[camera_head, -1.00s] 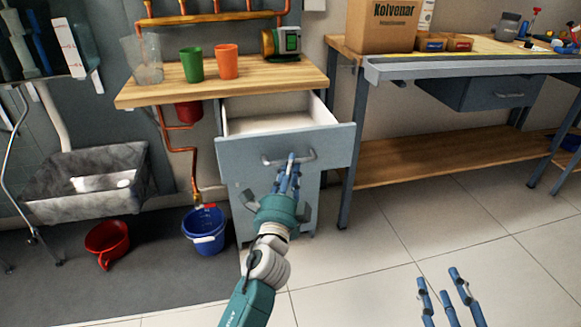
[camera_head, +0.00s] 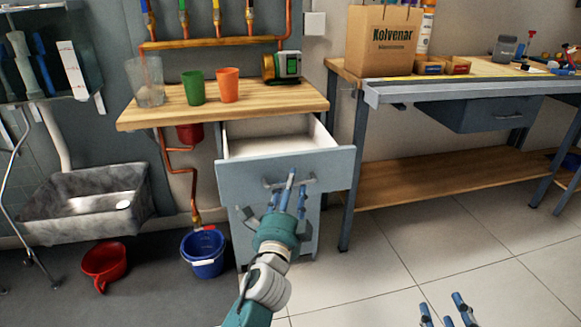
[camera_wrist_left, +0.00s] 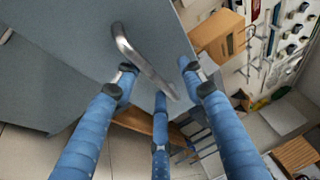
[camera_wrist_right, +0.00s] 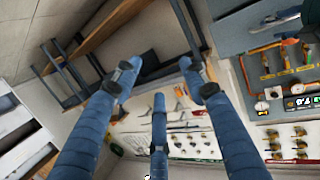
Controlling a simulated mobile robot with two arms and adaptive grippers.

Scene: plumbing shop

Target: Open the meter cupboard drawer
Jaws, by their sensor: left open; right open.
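The meter cupboard drawer (camera_head: 330,166) is pulled out under the wooden top, and its empty pale inside (camera_head: 268,145) shows. Its metal bar handle (camera_head: 310,182) is on the grey front. My left gripper (camera_head: 287,193) is in front of the drawer front, open, its blue fingers near the handle. In the left wrist view the handle (camera_wrist_left: 143,60) lies ahead of and between the open fingers, and they are not closed on it. My right gripper (camera_head: 447,312) is open and empty at the bottom edge of the head view, over the floor.

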